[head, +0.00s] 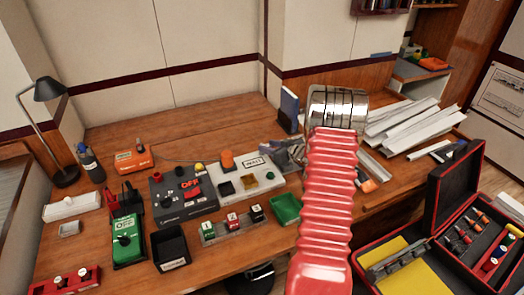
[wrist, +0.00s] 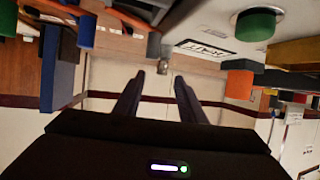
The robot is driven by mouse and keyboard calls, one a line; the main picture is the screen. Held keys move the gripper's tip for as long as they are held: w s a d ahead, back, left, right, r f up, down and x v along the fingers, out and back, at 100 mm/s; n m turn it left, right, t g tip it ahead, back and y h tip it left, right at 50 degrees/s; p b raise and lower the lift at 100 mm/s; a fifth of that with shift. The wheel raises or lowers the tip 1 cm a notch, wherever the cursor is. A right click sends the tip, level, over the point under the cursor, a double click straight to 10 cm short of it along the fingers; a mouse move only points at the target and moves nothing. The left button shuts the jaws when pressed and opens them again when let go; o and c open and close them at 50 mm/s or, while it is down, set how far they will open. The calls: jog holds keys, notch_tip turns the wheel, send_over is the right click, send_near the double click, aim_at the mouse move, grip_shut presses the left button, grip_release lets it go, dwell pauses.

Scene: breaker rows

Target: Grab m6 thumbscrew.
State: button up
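A small grey metallic knob (wrist: 164,62) shows in the wrist view just beyond my fingertips, roughly centred between them. It may be the M6 thumbscrew, but it is too small and blurred to be sure. My gripper (wrist: 159,79) is open, its two dark fingers apart with nothing between them. In the head view my gripper's end shows only partly, as a grey shape behind my red arm, at the right end of the white panel (head: 238,188). I cannot make out the thumbscrew in the head view.
A green bin (head: 286,208) stands by the panel's front right. White channels (head: 403,125) lie at right. An open case (head: 470,225) stands front right.

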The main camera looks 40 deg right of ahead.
jog(key=shift+w, duration=0.1)
jog(key=shift+f+x, duration=0.2)
jog(key=shift+x, duration=2.35)
jog(key=shift+a, duration=0.1)
jog(key=shift+c, duration=0.2)
grip_shut()
